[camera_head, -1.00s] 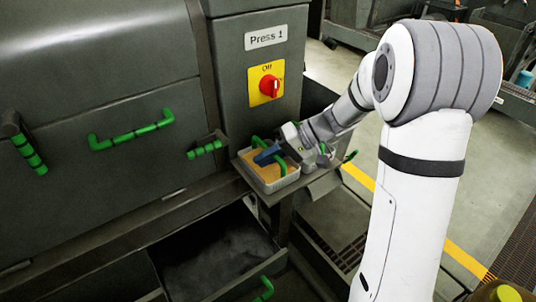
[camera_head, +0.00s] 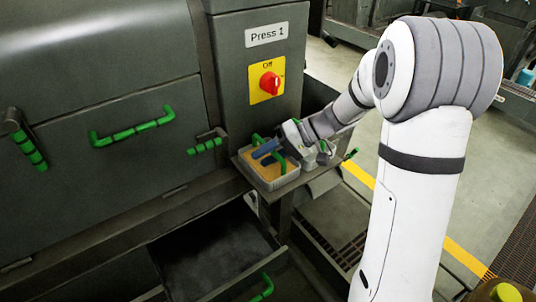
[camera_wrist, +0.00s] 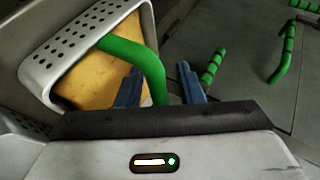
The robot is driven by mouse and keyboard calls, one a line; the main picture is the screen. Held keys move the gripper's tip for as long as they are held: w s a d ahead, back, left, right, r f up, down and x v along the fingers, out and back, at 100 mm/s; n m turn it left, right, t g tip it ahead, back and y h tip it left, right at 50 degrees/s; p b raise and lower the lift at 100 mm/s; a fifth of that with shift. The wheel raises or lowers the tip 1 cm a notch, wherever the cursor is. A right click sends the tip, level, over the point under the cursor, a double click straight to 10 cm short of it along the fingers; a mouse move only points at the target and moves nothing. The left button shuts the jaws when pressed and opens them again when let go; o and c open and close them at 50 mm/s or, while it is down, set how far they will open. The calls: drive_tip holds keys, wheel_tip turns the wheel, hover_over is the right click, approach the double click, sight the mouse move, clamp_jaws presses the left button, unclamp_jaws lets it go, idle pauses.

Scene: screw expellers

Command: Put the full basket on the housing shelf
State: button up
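The full basket (camera_head: 270,184) is a pale perforated box with yellow-tan contents. It sits on the small dark shelf (camera_head: 312,176) under the Press 1 panel; it also shows in the wrist view (camera_wrist: 42,68). Its green handle (camera_wrist: 150,66) arches over the contents. My gripper (camera_head: 268,149) is at the handle, with its blue fingers over the basket. In the wrist view my gripper (camera_wrist: 160,86) has its fingers apart, one on each side of the handle, with a gap to the right finger. Contact with the left finger is unclear.
A red switch (camera_head: 270,83) on a yellow plate reads Off. Green handles (camera_head: 132,134) stick out from the dark housing on the left. An open dark bin (camera_head: 215,255) lies below the shelf. Free floor with a yellow line (camera_head: 462,258) lies to the right.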

drive_tip(key=b+v, duration=0.2)
drive_tip(key=v, duration=0.9)
drive_tip(key=shift+s+d+r, duration=0.1)
drive_tip(key=shift+d+r, duration=0.2)
drive_tip(key=shift+r, duration=0.05)
drive_tip(key=s+d+f+m+t+h, duration=0.2)
drive_tip(key=s+h, duration=0.4)
drive_tip(key=s, duration=0.4)
drive_tip(key=s+d+f+m+t+h, duration=0.2)
drive_tip(key=s+h, duration=0.3)
drive_tip(key=s, duration=0.5)
drive_tip(key=shift+s+d+h, duration=0.15)
drive_tip(key=shift+d+h, duration=0.15)
drive_tip(key=shift+h, duration=0.1)
